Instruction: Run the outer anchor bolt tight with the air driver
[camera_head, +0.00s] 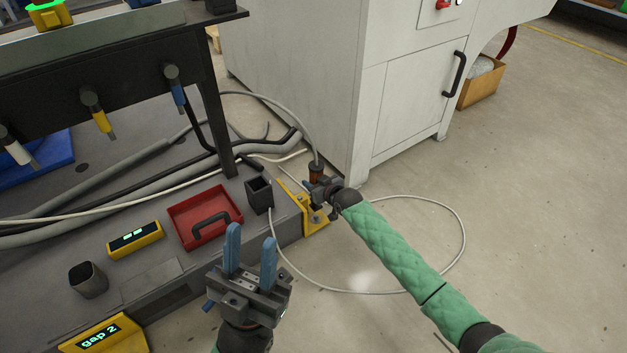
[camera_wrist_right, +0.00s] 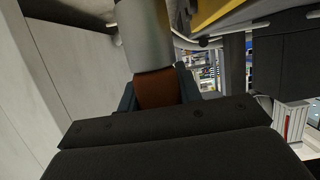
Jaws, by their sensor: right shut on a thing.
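The air driver (camera_head: 316,173) stands roughly upright, with a brown-orange grip and a hose at its top. My right gripper (camera_head: 318,187) is shut on it, just above the yellow corner bracket (camera_head: 323,226) on the plinth. In the right wrist view the brown grip of the air driver (camera_wrist_right: 156,90) sits between the fingers, with a grey cylinder beyond it. The outer anchor bolt cannot be made out clearly; the gripper and driver partly cover the bracket, and I cannot tell whether the driver touches the bolt. My left gripper (camera_head: 251,238) is open and empty, fingers upward, in front of the plinth.
A white cabinet (camera_head: 300,80) stands close behind. A thin hose (camera_head: 463,235) loops over open floor.

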